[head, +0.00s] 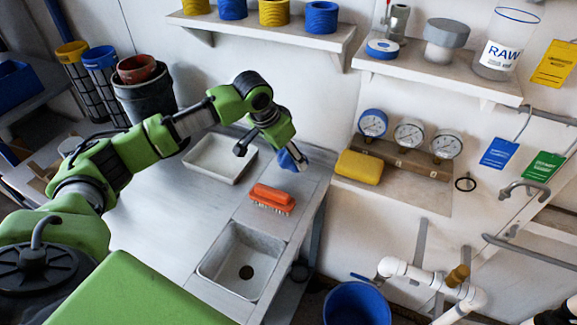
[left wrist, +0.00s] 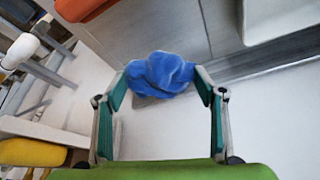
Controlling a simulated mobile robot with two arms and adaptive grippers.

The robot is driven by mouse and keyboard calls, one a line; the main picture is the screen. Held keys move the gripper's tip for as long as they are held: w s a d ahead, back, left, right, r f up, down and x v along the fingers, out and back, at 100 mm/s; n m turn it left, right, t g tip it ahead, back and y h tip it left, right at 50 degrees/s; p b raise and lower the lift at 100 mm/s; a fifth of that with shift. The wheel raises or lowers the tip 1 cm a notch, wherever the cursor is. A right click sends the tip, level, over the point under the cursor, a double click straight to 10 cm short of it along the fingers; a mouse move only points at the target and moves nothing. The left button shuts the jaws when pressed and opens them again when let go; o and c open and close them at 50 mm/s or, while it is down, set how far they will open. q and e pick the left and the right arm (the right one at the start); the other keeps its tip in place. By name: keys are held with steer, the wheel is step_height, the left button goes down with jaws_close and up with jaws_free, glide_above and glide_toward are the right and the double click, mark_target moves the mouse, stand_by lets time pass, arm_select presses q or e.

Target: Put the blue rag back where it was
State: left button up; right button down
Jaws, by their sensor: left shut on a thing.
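My left gripper (head: 290,155) is shut on the blue rag (head: 290,160), which is a small crumpled bundle. In the head view the rag is at the back right corner of the grey bench, close to the wall; whether it touches the bench is hard to tell. In the left wrist view the rag (left wrist: 161,74) sits between the two green fingertips (left wrist: 161,85). My right gripper is not clearly in view; only a dark part shows at the lower right edge of the head view.
An orange brush (head: 272,198) lies on the bench (head: 180,215) behind the sink (head: 243,262). A white tray (head: 220,158) is left of the gripper. A shelf with a yellow sponge (head: 360,167) and several gauges (head: 408,133) is to the right. A blue bucket (head: 357,305) stands below.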

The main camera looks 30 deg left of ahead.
mark_target(288, 177)
arm_select(q)
steer(key=shift+f, duration=0.5)
step_height(288, 177, down, 4)
steer(key=shift+w+f, duration=0.1)
steer(key=shift+f, duration=0.15)
arm_select(e)
steer(key=shift+w+a+r, duration=0.1)
steer(key=shift+w+a, duration=0.2)
steer(key=shift+w, duration=0.2)
steer(key=shift+w+a+r, duration=0.1)
steer(key=shift+w+a, duration=0.15)
steer(key=shift+w, duration=0.2)
arm_select(q)
steer(key=o, duration=1)
arm_select(e)
steer(key=shift+s, duration=0.2)
steer(key=shift+d, duration=0.1)
steer(key=shift+f, duration=0.1)
